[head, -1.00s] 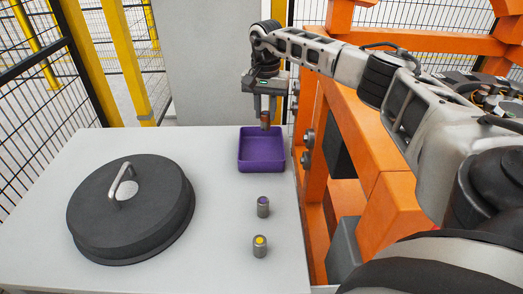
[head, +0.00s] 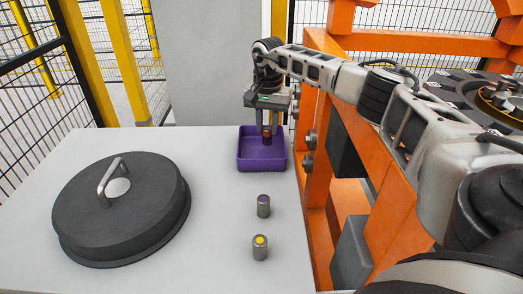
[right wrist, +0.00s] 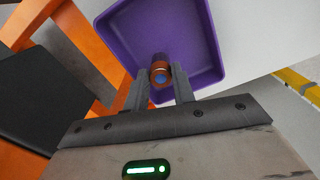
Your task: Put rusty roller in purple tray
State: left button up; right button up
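The rusty roller (head: 267,138), brown with a blue-grey centre on its end, sits between the fingertips of my right gripper (head: 268,128). In the right wrist view the roller (right wrist: 160,74) shows between the two fingers, which appear closed against it. The purple tray (head: 262,167) stands at the far right of the table. The roller is over the tray's inside, low down; whether it touches the tray floor cannot be told. The tray also fills the upper middle of the right wrist view (right wrist: 207,50). My left gripper is not in view.
A large black lid with a handle (head: 120,215) lies at left. An orange frame (head: 385,190) borders the table's right side.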

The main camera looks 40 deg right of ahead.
jog(key=o, duration=0.4)
jog(key=shift+o, duration=0.2)
notch_tip(320, 180, up, 16)
jog(key=shift+p, duration=0.35)
